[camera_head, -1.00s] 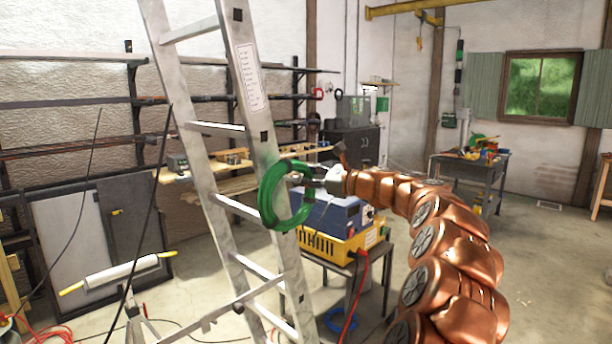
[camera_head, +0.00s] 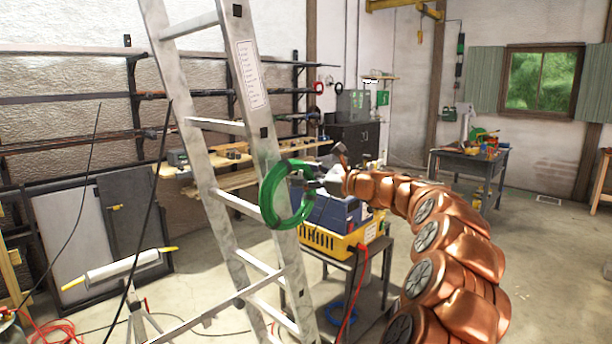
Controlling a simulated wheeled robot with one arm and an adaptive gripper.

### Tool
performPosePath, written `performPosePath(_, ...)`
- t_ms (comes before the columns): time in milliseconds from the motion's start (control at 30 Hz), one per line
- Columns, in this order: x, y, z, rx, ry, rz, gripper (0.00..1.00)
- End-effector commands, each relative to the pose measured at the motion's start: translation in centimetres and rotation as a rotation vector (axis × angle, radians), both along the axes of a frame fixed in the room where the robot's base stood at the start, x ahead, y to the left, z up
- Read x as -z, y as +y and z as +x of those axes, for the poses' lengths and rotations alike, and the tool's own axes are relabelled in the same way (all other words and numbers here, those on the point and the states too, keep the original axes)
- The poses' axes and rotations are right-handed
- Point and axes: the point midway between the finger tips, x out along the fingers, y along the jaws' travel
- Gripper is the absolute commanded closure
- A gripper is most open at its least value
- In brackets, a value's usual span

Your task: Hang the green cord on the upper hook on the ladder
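The green cord (camera_head: 267,199) is a coiled loop hanging upright in front of the right rail of the metal ladder (camera_head: 228,125). My gripper (camera_head: 312,176) is at the upper right of the coil, and the coil hangs from it. The fingers look closed on the cord, though they are small and partly hidden. The coil overlaps the rail in the view; I cannot tell whether it touches it. I cannot make out the upper hook on the ladder.
Behind the ladder a small table (camera_head: 368,262) bears a yellow and blue machine (camera_head: 327,239). A white roller on a stand (camera_head: 125,268) is at the lower left. Wall racks (camera_head: 65,97) are behind. Open floor lies to the right.

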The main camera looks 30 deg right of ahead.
Motion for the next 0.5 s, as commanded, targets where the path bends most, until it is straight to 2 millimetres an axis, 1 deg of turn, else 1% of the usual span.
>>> performPosePath(67, 0.02, -0.01, 0.00, 0.000, 0.000, 0.000, 0.27)
performPosePath(500, 0.14, -0.06, 0.01, 0.002, 0.001, -0.002, 0.27)
